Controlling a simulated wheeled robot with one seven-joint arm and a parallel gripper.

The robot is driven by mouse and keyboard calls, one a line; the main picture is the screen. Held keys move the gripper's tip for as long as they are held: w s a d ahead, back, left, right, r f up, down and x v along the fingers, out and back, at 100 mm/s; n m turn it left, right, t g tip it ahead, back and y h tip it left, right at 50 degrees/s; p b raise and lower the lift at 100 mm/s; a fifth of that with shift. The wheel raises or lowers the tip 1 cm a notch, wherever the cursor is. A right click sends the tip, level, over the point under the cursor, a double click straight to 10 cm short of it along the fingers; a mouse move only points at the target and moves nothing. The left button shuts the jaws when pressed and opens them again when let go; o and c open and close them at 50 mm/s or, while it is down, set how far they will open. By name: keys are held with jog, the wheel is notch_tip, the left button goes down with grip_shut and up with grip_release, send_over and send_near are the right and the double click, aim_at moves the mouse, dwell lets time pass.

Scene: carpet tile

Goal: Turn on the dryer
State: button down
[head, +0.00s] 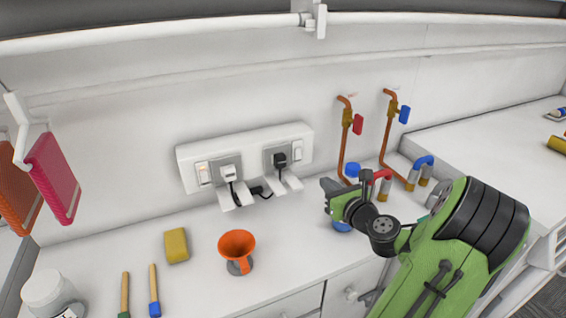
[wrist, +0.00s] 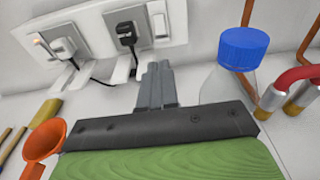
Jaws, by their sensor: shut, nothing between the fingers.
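A white double socket panel (head: 245,155) is on the wall above the counter. A white plug (head: 229,172) is in its left socket and a black plug (head: 280,159) in its right one. The left rocker switch (head: 203,173) shows a small orange glow; the right rocker switch (head: 297,150) shows none. The panel also shows in the wrist view (wrist: 180,20), with the black plug (wrist: 126,36). My gripper (head: 328,197) is shut and empty, in front of the wall, right of and below the panel. Its fingers (wrist: 158,84) show below the right socket in the wrist view. I cannot identify a dryer.
A clear bottle with a blue cap (wrist: 243,48) stands close right of my fingers. Copper pipes with red (head: 358,124) and blue (head: 404,114) valves rise behind. An orange funnel (head: 237,245), a yellow sponge (head: 176,245) and brushes lie left. Free counter lies below the panel.

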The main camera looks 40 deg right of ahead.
jog(key=shift+w, duration=0.1)
send_near(299, 159)
jog(key=x, duration=0.7)
jog(key=shift+a+r+p, duration=0.1)
jog(key=shift+p, duration=0.2)
